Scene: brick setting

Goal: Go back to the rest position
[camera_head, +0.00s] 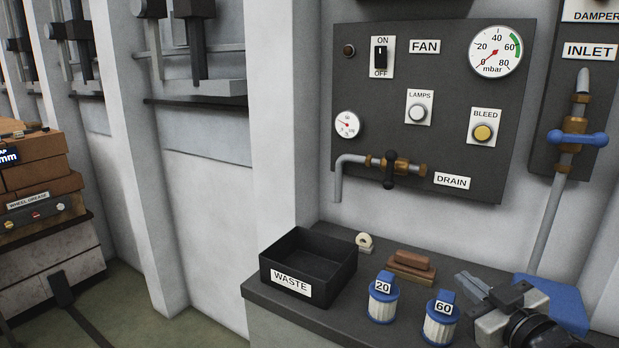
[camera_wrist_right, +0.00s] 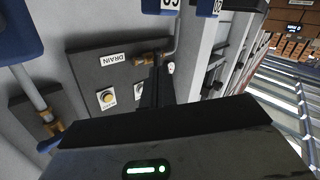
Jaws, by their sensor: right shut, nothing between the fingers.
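My right gripper (camera_head: 466,282) is at the lower right of the head view, in front of the wall and over the right part of the dark ledge (camera_head: 262,292). Its fingers are shut with nothing between them, and they point up and left. In the right wrist view the dark fingers (camera_wrist_right: 157,82) stand together in front of the control panel, which appears upside down. The gripper appears apart from the panel. My left gripper is in neither view.
Blue-and-white canisters marked 20 (camera_head: 383,299) and 60 (camera_head: 440,319) stand left of the right gripper. A black WASTE bin (camera_head: 330,272), brown bricks (camera_head: 411,268) and a blue object (camera_head: 553,300) are also on the ledge. The control panel (camera_head: 440,150) hangs above.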

